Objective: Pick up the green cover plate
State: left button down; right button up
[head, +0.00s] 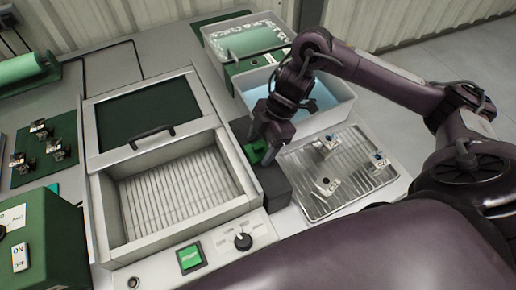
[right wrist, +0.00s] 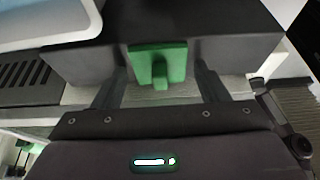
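The green cover plate (head: 256,153) sits at a dark grey block (head: 272,183) between the metal basin and the wire tray. In the right wrist view the plate (right wrist: 172,52) is a small green square with a raised handle (right wrist: 159,74) in its middle. My right gripper (head: 264,146) is at the plate, partly hiding it in the head view. In the right wrist view its fingers (right wrist: 160,84) are apart, one on each side of the handle, with visible gaps. My left gripper is not in view.
A wire tray (head: 313,205) with several small metal parts lies right of the block. A white bin with blue liquid (head: 340,98) stands behind it. A metal basin (head: 120,222) with a dark, handled lid (head: 150,117) is at left. A control panel (head: 243,241) is in front.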

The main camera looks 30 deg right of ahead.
jog(key=c, duration=0.7)
